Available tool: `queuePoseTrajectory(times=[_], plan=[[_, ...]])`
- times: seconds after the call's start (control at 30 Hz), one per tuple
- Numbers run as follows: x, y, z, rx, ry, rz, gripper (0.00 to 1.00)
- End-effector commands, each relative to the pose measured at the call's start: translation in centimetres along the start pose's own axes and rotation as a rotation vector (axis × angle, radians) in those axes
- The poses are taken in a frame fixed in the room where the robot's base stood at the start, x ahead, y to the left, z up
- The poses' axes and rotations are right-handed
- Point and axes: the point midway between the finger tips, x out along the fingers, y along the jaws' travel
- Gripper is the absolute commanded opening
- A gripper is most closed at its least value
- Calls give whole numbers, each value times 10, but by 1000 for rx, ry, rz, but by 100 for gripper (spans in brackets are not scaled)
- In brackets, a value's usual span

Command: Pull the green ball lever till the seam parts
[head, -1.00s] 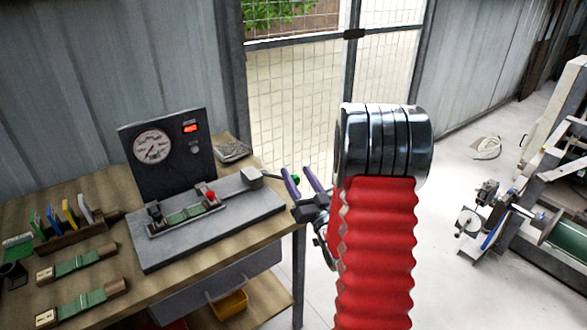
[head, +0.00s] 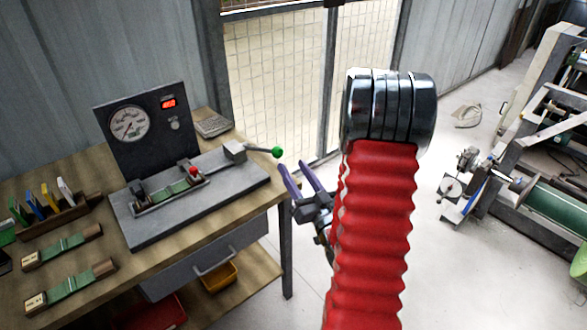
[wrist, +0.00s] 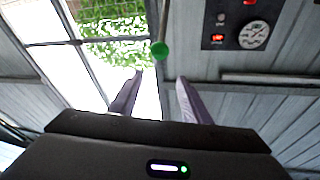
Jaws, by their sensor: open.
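The green ball lever (head: 278,152) sticks out to the right from the grey tester (head: 235,190) on the bench. The ball also shows in the wrist view (wrist: 159,49), just beyond and between the fingertips. My gripper (head: 296,168) is open, with two purple fingers, just right of and slightly below the ball in the head view. Nothing is between the fingers (wrist: 157,76) in the wrist view. A green strip (head: 175,191) lies in the tester's clamps, beside a red knob (head: 193,170). Whether its seam is whole is too small to tell.
A dial gauge (head: 130,123) with a red display stands on a dark panel behind the tester. Two more green strips (head: 62,248) and a rack of coloured cards (head: 55,210) lie at left on the wooden bench. Open floor and a machine (head: 530,190) are at right.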

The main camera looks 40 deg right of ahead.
Motion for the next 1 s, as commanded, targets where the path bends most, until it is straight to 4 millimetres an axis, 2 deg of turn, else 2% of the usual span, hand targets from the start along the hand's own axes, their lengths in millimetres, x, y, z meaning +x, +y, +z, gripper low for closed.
queuePoseTrajectory(times=[0.17, 0.37, 0.6, 0.8, 1.0], plan=[[0, 6, 14, -14, -56, 25, 31], [-4, 25, 53, -52, -231, 100, 16], [-21, 50, 98, -107, -490, 207, 0], [-40, 62, 121, -145, -690, 284, 0], [-61, 64, 129, -174, -872, 350, 0]])
